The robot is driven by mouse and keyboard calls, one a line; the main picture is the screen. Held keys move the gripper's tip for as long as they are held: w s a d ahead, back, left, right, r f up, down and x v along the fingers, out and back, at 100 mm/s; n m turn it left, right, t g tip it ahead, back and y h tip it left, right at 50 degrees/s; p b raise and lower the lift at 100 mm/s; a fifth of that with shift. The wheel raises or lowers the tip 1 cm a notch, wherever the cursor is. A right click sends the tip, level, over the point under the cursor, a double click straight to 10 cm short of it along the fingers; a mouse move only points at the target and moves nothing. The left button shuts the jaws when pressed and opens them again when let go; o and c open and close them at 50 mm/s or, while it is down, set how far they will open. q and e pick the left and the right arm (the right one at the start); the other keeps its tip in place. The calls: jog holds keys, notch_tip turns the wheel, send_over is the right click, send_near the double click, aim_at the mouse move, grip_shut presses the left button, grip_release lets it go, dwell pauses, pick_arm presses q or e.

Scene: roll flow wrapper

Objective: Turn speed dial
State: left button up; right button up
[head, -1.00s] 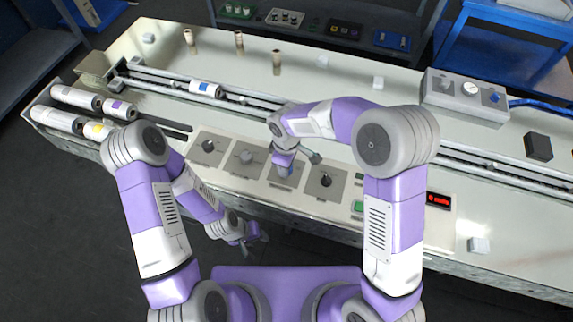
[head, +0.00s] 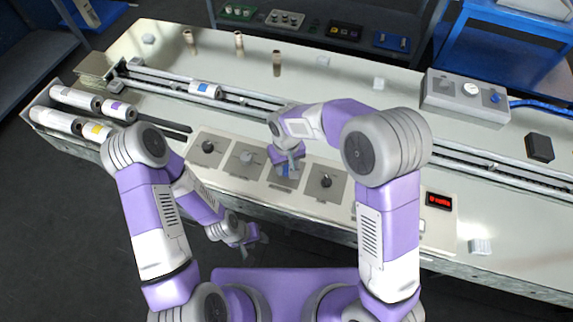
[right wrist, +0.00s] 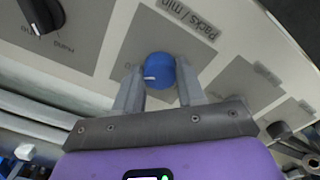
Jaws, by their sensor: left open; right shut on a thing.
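The speed dial is a round blue knob with a white pointer mark, on a grey panel plate labelled "Packs / min". In the right wrist view the blue dial (right wrist: 160,73) sits between the two fingers of my right gripper (right wrist: 160,92), which is shut on it. The white mark points left in that view. In the head view my right gripper (head: 287,169) is down at the control panel and largely covers the dial. My left gripper (head: 254,240) is open and empty, low in front of the panel edge.
Black knobs (head: 208,147) (head: 326,181) and a grey knob (head: 246,157) share the panel. A red-lit display (head: 439,201) is at right. Film rolls (head: 75,98) are at left.

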aim_at(287, 168)
jog(key=shift+m, duration=0.3)
dwell(0.4)
jog(key=o, duration=1.1)
jog(key=shift+c, duration=0.2)
jog(key=shift+r, duration=0.1)
notch_tip(287, 168, up, 7)
jog(key=shift+r+p, duration=0.2)
jog(key=shift+p, duration=0.6)
jog(key=shift+r, duration=0.1)
